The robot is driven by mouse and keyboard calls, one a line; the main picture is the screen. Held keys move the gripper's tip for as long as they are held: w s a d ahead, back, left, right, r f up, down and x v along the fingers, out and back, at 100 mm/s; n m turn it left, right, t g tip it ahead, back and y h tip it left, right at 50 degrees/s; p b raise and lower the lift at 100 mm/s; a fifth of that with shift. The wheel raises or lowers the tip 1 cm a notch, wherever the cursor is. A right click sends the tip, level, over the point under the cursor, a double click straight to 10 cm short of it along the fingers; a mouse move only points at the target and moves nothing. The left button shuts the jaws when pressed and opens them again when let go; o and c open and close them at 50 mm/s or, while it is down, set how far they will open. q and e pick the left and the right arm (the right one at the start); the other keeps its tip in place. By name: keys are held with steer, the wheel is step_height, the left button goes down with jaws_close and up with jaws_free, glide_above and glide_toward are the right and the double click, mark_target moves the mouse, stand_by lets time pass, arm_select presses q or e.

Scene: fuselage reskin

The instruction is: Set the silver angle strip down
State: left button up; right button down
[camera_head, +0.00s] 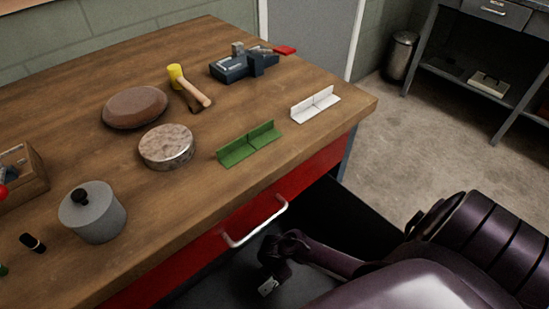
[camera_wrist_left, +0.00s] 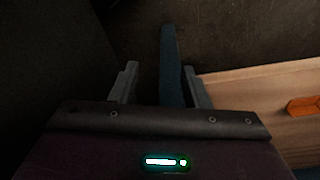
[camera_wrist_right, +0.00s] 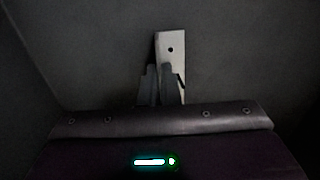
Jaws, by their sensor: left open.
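My right gripper (camera_wrist_right: 165,75) is shut on a silver angle strip (camera_wrist_right: 171,50), a pale metal piece with a round hole. In the head view my right gripper (camera_head: 275,262) is low in front of the bench, below the drawer handle, and the strip's small pale end (camera_head: 268,287) shows under it. On the bench top lie a white angle strip (camera_head: 316,105) near the right corner and a green angle strip (camera_head: 250,145) near the front edge. My left gripper (camera_wrist_left: 161,82) is open in its wrist view, with nothing visibly held; the head view does not show it.
The drawer handle (camera_head: 255,222) juts out in front.

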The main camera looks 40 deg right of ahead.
steer(key=c, duration=1.7)
jaws_free()
arm_select(q)
steer(key=shift+r, duration=0.1)
arm_select(e)
steer(key=shift+r, duration=0.2)
step_height(320, 180, up, 6)
steer(key=p, duration=0.3)
steer(key=shift+r, duration=0.7)
arm_select(q)
steer(key=s+a+f, duration=0.2)
steer(key=s+f, duration=0.2)
steer(key=f, duration=0.3)
steer(key=shift+s+a+f, duration=0.15)
steer(key=shift+a+f, duration=0.15)
